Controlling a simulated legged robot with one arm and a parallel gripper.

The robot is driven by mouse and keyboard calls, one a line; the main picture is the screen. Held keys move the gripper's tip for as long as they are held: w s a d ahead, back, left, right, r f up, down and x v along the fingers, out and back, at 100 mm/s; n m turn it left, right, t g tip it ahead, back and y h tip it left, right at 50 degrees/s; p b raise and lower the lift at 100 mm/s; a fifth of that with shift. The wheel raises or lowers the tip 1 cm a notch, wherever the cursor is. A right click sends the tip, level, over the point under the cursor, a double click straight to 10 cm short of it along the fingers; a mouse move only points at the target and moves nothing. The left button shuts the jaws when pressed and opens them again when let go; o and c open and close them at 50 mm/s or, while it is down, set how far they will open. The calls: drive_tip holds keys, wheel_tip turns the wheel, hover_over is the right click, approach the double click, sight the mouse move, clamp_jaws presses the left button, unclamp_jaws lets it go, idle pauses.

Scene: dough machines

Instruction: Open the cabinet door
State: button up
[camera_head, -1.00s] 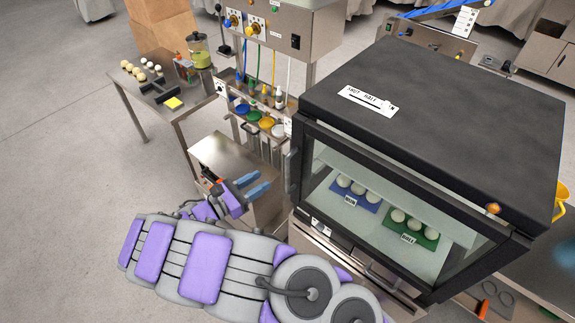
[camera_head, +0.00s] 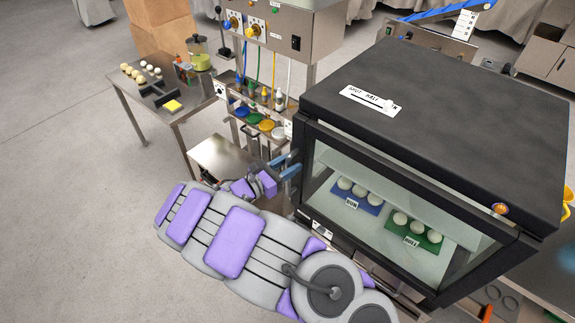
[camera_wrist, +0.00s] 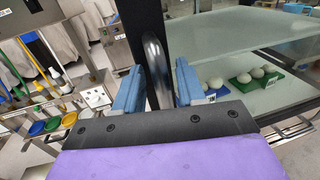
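The cabinet (camera_head: 450,120) is a black box with a framed glass door (camera_head: 345,160) on its front; the door looks shut. A vertical metal bar handle (camera_wrist: 153,62) stands at the door's left edge in the wrist view. My gripper (camera_head: 286,166) is at that left edge in the head view. In the wrist view my gripper (camera_wrist: 158,78) has its two blue fingers apart, one on each side of the handle. I see gaps between the handle and the fingers. How deep the handle sits between them I cannot tell.
Inside the cabinet, dough balls lie on a blue mat (camera_head: 370,209) and a green mat (camera_head: 434,244). An orange knob (camera_head: 500,208) sits at the front right. A dispenser stand (camera_head: 290,30) and a steel table (camera_head: 150,100) stand to the left. Floor at far left is clear.

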drive_tip(key=shift+c, duration=0.5)
clamp_jaws()
